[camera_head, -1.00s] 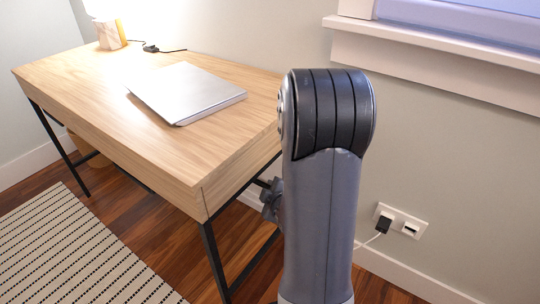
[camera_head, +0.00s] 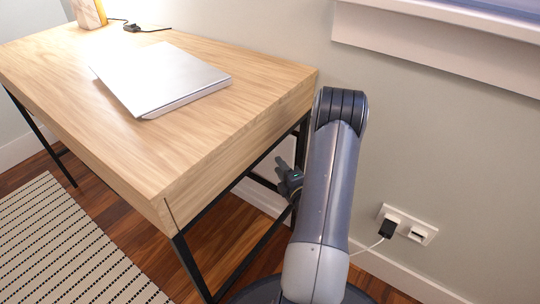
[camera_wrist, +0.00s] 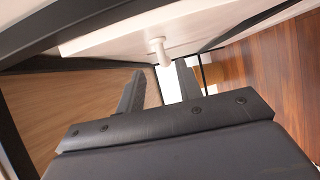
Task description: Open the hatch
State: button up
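A pale hatch panel (camera_wrist: 190,28) with a white knob (camera_wrist: 157,46) shows in the wrist view, slanting across the top. My gripper (camera_wrist: 160,68) is open there, its two dark fingers apart. The knob's end appears between or just beyond the fingertips; I cannot tell whether they touch it. In the head view my gripper (camera_head: 288,178) is beside the desk's right end, below the tabletop, partly hidden by my arm. The hatch is mostly hidden behind the desk frame and my arm in that view.
A wooden desk (camera_head: 130,140) on a black metal frame (camera_head: 235,232) stands close to my arm, with a silver laptop (camera_head: 160,76) on it. A wall socket (camera_head: 407,224) with a plug and cable is at right. A striped rug (camera_head: 60,240) lies at left.

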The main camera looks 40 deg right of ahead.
aim_at(270, 155)
jog(key=w, duration=0.2)
jog(key=w+b, duration=0.1)
jog(key=w, duration=0.2)
jog(key=w+d, duration=0.1)
jog(key=w, duration=0.1)
jog(key=shift+w+d, duration=0.1)
jog(key=shift+w, duration=0.1)
jog(key=shift+c, duration=0.3)
grip_shut()
